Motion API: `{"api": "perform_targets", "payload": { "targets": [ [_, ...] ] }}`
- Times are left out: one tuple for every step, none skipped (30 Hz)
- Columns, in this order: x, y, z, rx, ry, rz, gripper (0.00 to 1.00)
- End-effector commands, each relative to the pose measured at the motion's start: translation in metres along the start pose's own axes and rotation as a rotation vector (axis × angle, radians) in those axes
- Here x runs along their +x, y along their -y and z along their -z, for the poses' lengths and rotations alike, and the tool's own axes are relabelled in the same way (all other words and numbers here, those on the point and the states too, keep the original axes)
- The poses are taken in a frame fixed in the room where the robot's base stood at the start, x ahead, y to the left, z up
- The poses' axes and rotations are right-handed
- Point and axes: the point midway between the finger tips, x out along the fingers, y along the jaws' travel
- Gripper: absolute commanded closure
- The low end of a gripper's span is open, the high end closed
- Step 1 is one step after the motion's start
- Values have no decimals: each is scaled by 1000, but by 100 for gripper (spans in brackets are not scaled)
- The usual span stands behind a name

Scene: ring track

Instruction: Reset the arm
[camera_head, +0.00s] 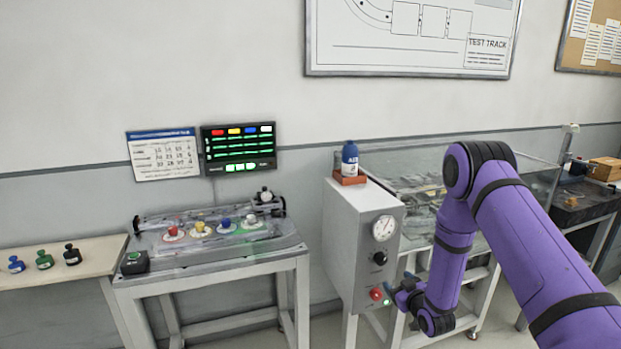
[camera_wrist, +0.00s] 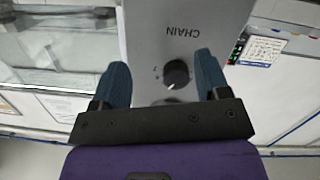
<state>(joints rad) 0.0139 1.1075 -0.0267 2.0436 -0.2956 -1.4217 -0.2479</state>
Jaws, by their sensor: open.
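My purple arm reaches in from the right in the head view and bends down, with my gripper (camera_head: 398,299) low in front of the grey control cabinet (camera_head: 349,232). In the wrist view my gripper (camera_wrist: 161,85) is open, its two blue fingers apart with nothing between them. Beyond the fingers is the cabinet's face with the word CHAIN and a black knob (camera_wrist: 177,73). In the head view the cabinet carries a dial gauge (camera_head: 384,228), the black knob (camera_head: 379,258) and a red button (camera_head: 376,294) close to my gripper. Whether my gripper touches the cabinet cannot be told.
A blue bottle (camera_head: 350,158) stands on the cabinet. A glass-sided table (camera_head: 420,165) is behind my arm. Left is a bench (camera_head: 205,272) with several coloured knobs, below a lit display (camera_head: 239,148). A side table (camera_head: 60,262) holds small weights. Open floor lies between bench and cabinet.

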Motion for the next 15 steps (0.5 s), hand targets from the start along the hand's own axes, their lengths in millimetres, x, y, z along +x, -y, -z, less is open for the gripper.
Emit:
{"api": "perform_targets", "payload": {
  "targets": [
    [3, -8, 20, -3, 14, -5, 31],
    [3, -12, 29, -3, 29, -6, 31],
    [3, -17, 41, -4, 48, -8, 31],
    [3, -21, 50, -4, 62, -10, 31],
    [3, -25, 58, -3, 76, -13, 31],
    [2, -30, 70, -2, 96, -16, 31],
    [1, -33, 79, 0, 110, -18, 31],
    [-1, -37, 88, 1, 124, -21, 31],
    [-3, -41, 100, 3, 141, -24, 31],
    [-5, -44, 109, 5, 155, -27, 31],
    [-8, -47, 117, 7, 170, -29, 31],
    [-11, -52, 129, 10, 189, -34, 31],
    [-14, -54, 137, 12, 203, -37, 31],
    [-17, -57, 145, 15, 217, -40, 31],
    [-22, -61, 156, 20, 236, -43, 31]
  ]
}}
